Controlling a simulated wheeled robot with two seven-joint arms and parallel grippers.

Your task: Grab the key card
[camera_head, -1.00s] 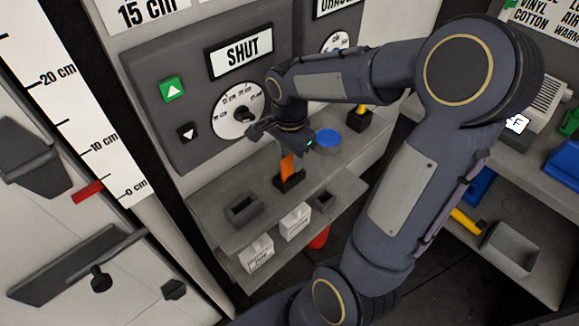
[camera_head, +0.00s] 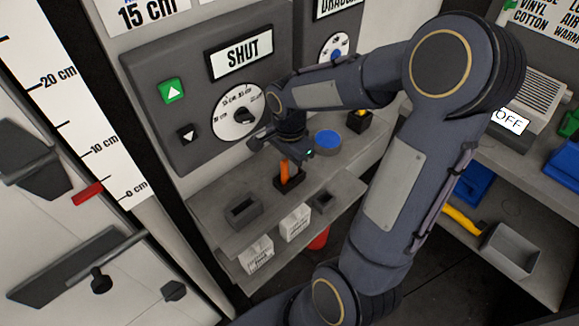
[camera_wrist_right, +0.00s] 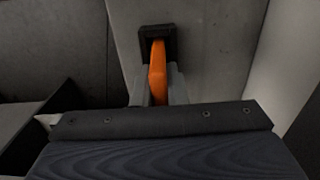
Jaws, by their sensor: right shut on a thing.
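An orange upright piece (camera_head: 285,171), which I take to be the key card, stands in a small black holder (camera_head: 289,183) on the grey shelf. Its face is not clear enough to read. My right gripper (camera_head: 287,158) is over it, shut on its upper part. In the right wrist view the orange piece (camera_wrist_right: 157,72) runs between the grey fingers (camera_wrist_right: 158,88), with its far end at the dark holder (camera_wrist_right: 172,32). The lower end seems still in the holder. My left gripper is not in view.
The control panel with dial (camera_head: 238,112) and SHUT sign (camera_head: 240,57) rises close behind my gripper.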

